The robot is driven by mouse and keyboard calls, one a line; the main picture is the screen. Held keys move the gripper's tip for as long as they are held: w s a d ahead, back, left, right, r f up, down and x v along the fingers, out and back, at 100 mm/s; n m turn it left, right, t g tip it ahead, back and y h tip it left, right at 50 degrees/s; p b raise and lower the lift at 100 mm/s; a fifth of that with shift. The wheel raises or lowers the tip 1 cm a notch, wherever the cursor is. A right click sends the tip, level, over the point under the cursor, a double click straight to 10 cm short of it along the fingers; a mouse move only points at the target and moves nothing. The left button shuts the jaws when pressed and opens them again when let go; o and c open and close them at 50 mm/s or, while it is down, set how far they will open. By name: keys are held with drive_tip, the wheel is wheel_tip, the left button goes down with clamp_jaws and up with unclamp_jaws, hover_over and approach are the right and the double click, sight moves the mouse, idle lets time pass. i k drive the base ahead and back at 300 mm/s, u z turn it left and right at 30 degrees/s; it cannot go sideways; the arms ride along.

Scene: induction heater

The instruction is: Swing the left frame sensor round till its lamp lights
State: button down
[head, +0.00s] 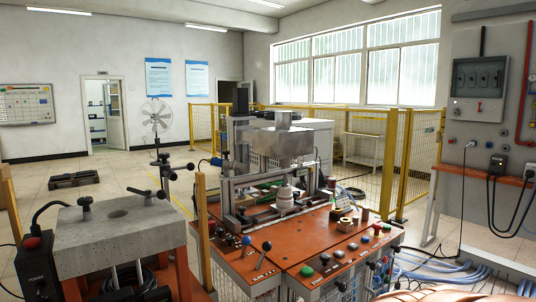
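The induction heater's grey metal frame (227,170) stands on an orange-topped bench (290,243) near the middle of the head view. A small dark part with a blue cable (216,161) sits at the frame's left post and appears to be the left frame sensor. It is too small to tell which way it faces or whether its lamp is lit. A grey metal block (280,142) is in the upper part of the frame, above a pale stepped cylinder (285,197).
Lever knobs (247,240) and push buttons (338,254) line the bench front. A grey slab table (115,232) with clamps stands at left. Yellow mesh fencing (370,150) is behind. A wall panel (480,88) and blue hoses (440,272) are at right.

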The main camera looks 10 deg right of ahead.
sight(226, 164)
drive_tip(key=z, duration=0.1)
drive_tip(key=i, duration=1.25)
drive_tip(key=u, duration=0.9)
